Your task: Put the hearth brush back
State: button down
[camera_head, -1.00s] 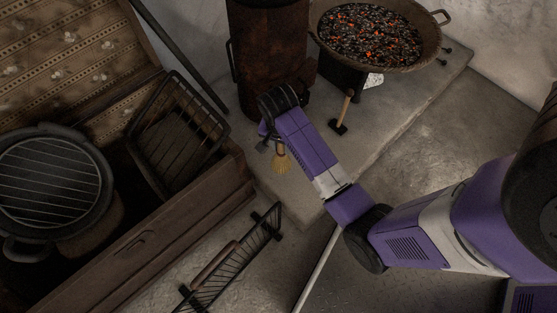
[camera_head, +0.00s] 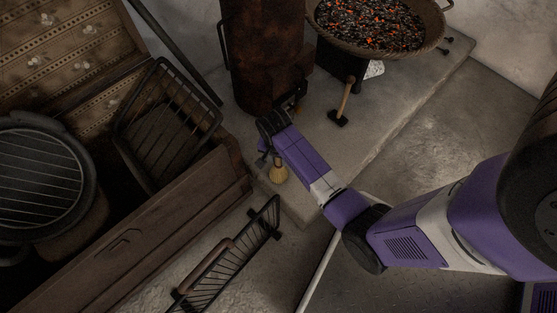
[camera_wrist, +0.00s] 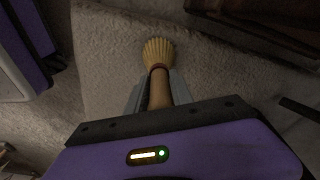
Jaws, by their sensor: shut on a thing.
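The hearth brush, with a fan of yellow bristles (camera_head: 278,174), shows just below the end of my arm in the head view. In the wrist view its bristles (camera_wrist: 157,51) point away from my gripper, and a dark red band and a wooden handle (camera_wrist: 158,92) run back to the jaws. My gripper (camera_head: 264,152) is shut on the brush over the pale stone hearth slab (camera_head: 360,150). The jaws are mostly hidden by my arm in the head view. I cannot tell whether the bristles touch the slab.
A rusty cylindrical stove (camera_head: 262,60) stands behind my gripper. A pan of glowing coals (camera_head: 375,28) and a small wooden-handled tool (camera_head: 346,100) are to its right. An open wooden chest (camera_head: 130,245) holds a grill pot and a wire basket (camera_head: 170,120). A black grate (camera_head: 232,262) lies in front.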

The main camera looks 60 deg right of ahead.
aim_at(277, 167)
jog(key=shift+f, duration=0.1)
jog(key=c, duration=1.1)
grip_release()
jog(key=r+p, duration=0.2)
jog(key=r, duration=0.2)
jog(key=a+r+p, duration=0.1)
jog(key=r+p, duration=0.1)
jog(key=r, duration=0.2)
jog(key=r+p, duration=0.2)
jog(key=r, duration=0.2)
jog(key=shift+s+a+r, duration=0.15)
jog(key=shift+a, duration=0.1)
